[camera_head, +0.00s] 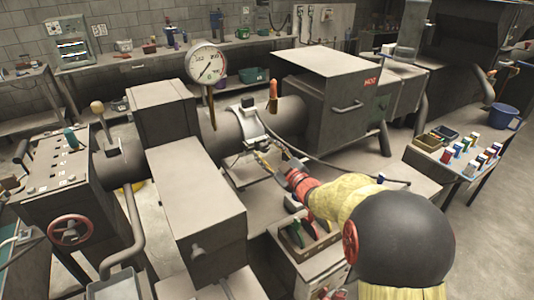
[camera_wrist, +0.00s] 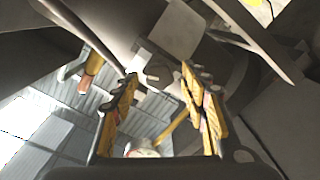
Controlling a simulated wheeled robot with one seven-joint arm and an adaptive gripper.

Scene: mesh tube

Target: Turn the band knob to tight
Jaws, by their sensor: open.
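A pale band (camera_head: 247,127) wraps the dark horizontal tube (camera_head: 228,125) in the head view. A small dark knob (camera_head: 248,102) stands on top of this band; I cannot read its setting. My gripper (camera_head: 264,158) is at the near side of the tube, just below and right of the band. In the wrist view my gripper (camera_wrist: 158,74) has its two yellow-padded fingers apart, with nothing held. A small pale fitting (camera_wrist: 150,78) shows beyond and between the fingertips. I cannot tell whether it is the knob or whether a finger touches it.
A dial gauge (camera_head: 206,63) stands on the tube left of the band. An orange-handled lever (camera_head: 273,92) is right of it. A large grey box (camera_head: 327,95) closes the right end, and a grey housing (camera_head: 195,195) lies nearer. A dark cable runs past my arm.

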